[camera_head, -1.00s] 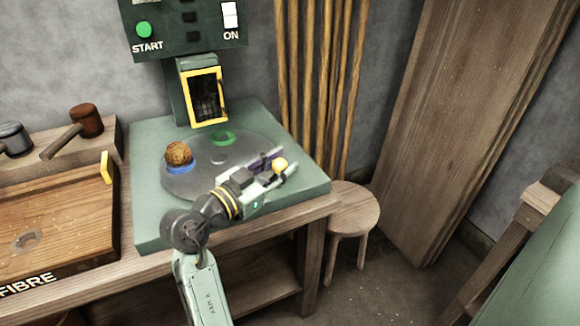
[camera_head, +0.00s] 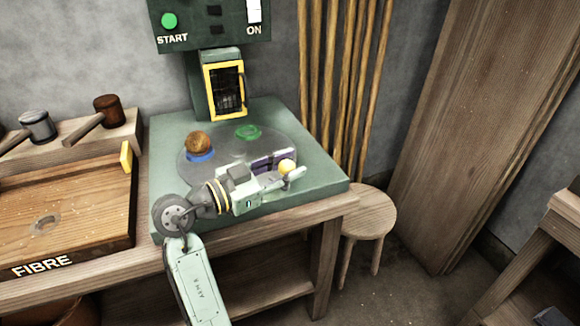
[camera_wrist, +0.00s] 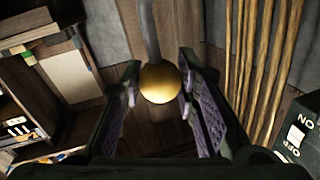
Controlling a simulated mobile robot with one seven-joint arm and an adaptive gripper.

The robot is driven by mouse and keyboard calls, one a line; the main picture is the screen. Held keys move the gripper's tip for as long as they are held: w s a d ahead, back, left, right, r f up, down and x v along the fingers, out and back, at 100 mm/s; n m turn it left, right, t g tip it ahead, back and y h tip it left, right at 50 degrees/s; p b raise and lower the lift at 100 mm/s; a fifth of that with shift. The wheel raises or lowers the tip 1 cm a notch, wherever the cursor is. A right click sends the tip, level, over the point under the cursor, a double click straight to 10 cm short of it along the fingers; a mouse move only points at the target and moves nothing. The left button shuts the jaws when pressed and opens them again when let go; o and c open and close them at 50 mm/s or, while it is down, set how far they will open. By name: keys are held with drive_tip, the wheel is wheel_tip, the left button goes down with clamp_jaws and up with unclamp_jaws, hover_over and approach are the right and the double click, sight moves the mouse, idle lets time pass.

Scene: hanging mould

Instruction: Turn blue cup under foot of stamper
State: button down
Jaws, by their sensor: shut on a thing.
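The blue cup (camera_head: 201,156) sits at the left of the grey round turntable (camera_head: 228,172), with a brown ball (camera_head: 198,141) on it. A green cup (camera_head: 248,132) is at the turntable's back, in front of the stamper (camera_head: 204,88). The stamper's yellow-framed grille (camera_head: 225,90) hides its foot, if it is there. My gripper (camera_head: 285,170) is at the turntable's front right, shut on a yellow ball knob (camera_head: 287,166). In the wrist view the knob (camera_wrist: 160,82) is between the finger pads, with a grey rod behind it.
The control panel (camera_head: 215,22) with START and ON is above the stamper. A wooden tray marked FIBRE (camera_head: 65,215) and mallets (camera_head: 107,110) are at left. Wooden poles (camera_head: 345,80) stand behind at right. A round stool (camera_head: 368,212) stands right of the bench.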

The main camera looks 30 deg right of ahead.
drive_tip(key=c, duration=1.2)
unclamp_jaws()
drive_tip(key=shift+a, duration=0.1)
drive_tip(key=a, duration=0.4)
drive_tip(key=s+a, duration=0.1)
drive_tip(key=a, duration=0.6)
drive_tip(key=shift+s+a, duration=0.25)
drive_tip(key=shift+a, duration=0.1)
drive_tip(key=shift+c, duration=0.2)
